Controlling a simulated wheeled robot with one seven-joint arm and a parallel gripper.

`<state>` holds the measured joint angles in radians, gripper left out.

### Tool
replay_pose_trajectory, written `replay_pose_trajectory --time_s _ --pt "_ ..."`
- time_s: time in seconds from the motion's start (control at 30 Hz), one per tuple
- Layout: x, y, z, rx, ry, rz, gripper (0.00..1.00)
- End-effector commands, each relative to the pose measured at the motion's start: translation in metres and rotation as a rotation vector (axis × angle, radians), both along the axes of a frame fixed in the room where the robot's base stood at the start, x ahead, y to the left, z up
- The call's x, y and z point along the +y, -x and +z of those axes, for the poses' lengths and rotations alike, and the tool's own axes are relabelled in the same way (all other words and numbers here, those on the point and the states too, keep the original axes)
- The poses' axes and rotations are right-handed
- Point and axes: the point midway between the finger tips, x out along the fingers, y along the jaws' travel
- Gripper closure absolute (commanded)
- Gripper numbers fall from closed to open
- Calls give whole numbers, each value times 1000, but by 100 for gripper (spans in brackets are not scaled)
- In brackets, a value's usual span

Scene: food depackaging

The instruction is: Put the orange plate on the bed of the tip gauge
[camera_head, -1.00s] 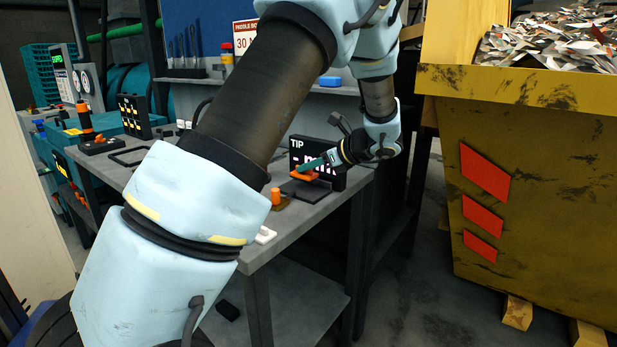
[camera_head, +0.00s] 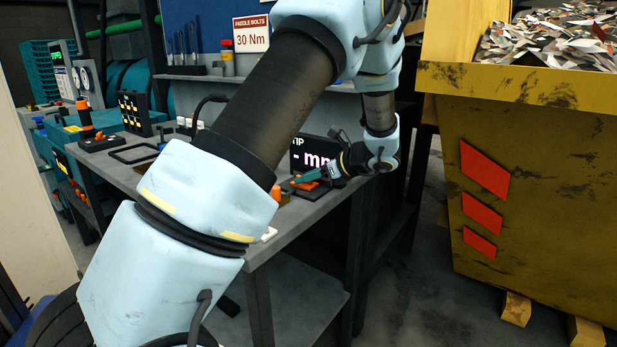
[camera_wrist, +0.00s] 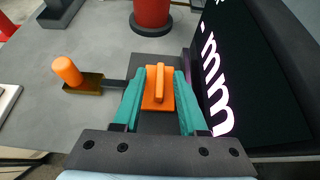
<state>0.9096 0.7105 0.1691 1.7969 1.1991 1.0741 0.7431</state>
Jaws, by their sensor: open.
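The orange plate (camera_wrist: 149,101), with a raised orange rib along its middle, lies over the dark bed (camera_wrist: 150,62) of the tip gauge in the wrist view. It appears to rest flat there. My gripper (camera_wrist: 159,74) is open, with one teal finger on each side of the plate. In the head view my gripper (camera_head: 309,177) is low at the gauge, and the plate (camera_head: 304,186) shows partly beneath it. The gauge's black display (camera_head: 318,153) reads "- mm"; it stands close to the right finger in the wrist view (camera_wrist: 213,80).
An orange knob on a brass block (camera_wrist: 67,71) sits left of the bed. A red cylinder (camera_wrist: 151,14) stands beyond the bed. The grey bench top (camera_wrist: 60,105) is mostly clear to the left. A yellow scrap container (camera_head: 540,200) stands right of the bench.

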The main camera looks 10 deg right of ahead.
Motion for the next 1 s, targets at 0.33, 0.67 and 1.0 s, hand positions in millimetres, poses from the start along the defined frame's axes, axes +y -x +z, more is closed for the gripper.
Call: replay_pose_trajectory --time_s 0.33,0.67,1.0 --pt "-11 9 9 -1 1 -4 58" --pt "-52 53 41 -2 3 -4 58" --pt "-72 76 60 -1 1 0 58"
